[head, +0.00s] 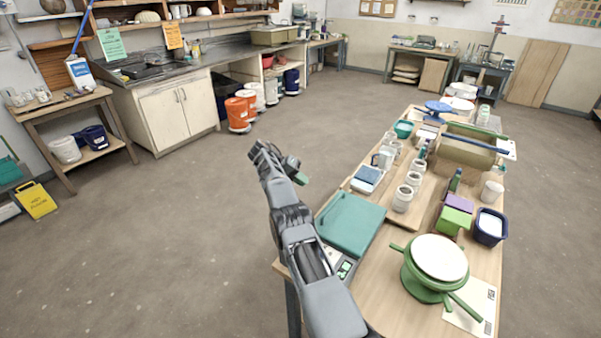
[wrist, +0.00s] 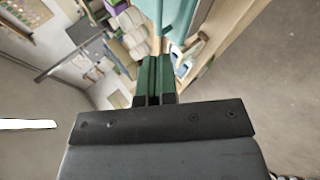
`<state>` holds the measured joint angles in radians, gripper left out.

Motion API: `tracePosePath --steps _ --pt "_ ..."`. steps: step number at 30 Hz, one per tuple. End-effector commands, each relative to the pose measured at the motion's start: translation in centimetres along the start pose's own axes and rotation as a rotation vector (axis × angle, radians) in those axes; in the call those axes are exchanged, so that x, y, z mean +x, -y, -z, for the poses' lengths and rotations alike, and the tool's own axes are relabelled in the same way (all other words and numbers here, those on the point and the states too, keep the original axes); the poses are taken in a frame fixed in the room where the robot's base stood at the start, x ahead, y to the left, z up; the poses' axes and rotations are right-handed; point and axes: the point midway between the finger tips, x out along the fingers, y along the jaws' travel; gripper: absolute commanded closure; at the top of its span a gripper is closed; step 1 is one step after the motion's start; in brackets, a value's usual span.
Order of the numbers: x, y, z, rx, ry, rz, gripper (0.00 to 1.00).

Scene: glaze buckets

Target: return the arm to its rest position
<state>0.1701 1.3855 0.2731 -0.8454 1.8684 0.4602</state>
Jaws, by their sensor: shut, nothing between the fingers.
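My arm (head: 297,235) reaches up from the bottom of the head view, along the left edge of the wooden table. My gripper (head: 301,178) is at its far end, over open floor to the left of the table. In the wrist view the two green fingers of my gripper (wrist: 157,62) lie side by side, shut, with nothing between them. No object hangs from the gripper.
The table (head: 377,290) bears a teal board (head: 350,222), white jars (head: 402,198), a green bucket with a white lid (head: 438,258) and a dark blue tub (head: 490,227). Orange buckets (head: 237,112) stand by the counter. A yellow floor sign (head: 36,200) is at far left. The middle floor is clear.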

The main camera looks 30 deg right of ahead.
Motion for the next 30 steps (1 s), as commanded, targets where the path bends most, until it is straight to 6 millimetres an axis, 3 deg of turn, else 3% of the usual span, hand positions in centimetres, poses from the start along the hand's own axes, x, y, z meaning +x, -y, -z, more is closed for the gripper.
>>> tracePosePath --steps 14,16,18,21,24,30 --pt "-0.4 0.2 -0.1 -0.014 -0.005 0.003 1.00" --pt "-0.4 0.8 0.5 -0.046 -0.036 0.030 1.00" --pt "0.8 2.9 0.5 -0.129 -0.047 0.064 1.00" --pt "2.7 6.1 -0.5 -0.266 -0.038 0.112 1.00" --pt "2.6 7.3 -1.5 -0.375 -0.045 0.190 1.00" --pt "-0.1 6.6 -4.6 -0.519 -0.079 0.358 1.00"
